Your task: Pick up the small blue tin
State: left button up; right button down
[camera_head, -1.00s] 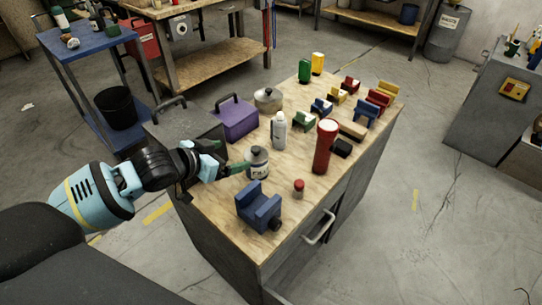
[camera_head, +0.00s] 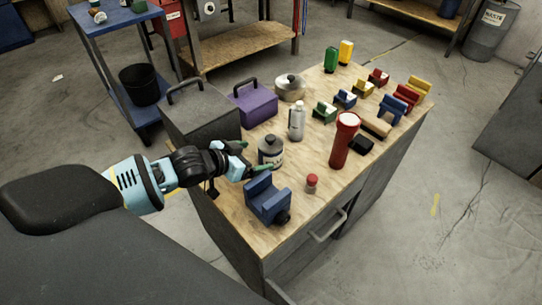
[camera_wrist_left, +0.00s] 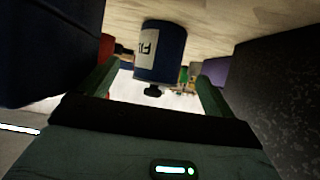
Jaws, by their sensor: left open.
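The small blue tin (camera_head: 270,152), with a dark neck and a pale label, stands upright near the left edge of the wooden bench top (camera_head: 232,216). In the left wrist view the tin (camera_wrist_left: 161,48) looks dark blue, with a white label, and appears upside down. My left gripper (camera_head: 247,159) is open, its green fingers pointing at the tin from the left. In the left wrist view the fingers (camera_wrist_left: 155,88) are spread to either side of the tin, which lies ahead between them with no clear grip. My right gripper is not in view.
A blue vise (camera_head: 266,200) stands close in front of the tin. A dark grey box (camera_head: 200,120) and a purple box (camera_head: 253,104) are behind it. A silver bottle (camera_head: 297,122), a red flashlight (camera_head: 344,142) and a small red-capped jar (camera_head: 311,184) stand to the right.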

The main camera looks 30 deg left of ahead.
aim_at(271, 137)
pick_arm(q)
jog(key=shift+x, duration=0.85)
jog(key=shift+w, duration=0.15)
jog(key=shift+b+x, duration=0.4)
jog(key=shift+x, duration=2.35)
jog(key=shift+c, duration=0.2)
jog(key=c, duration=1.2)
jog(key=shift+r, duration=0.1)
jog(key=shift+c, duration=0.3)
notch_tip(271, 137, up, 10)
jog(key=shift+r+p, duration=0.1)
jog(key=shift+p, duration=0.5)
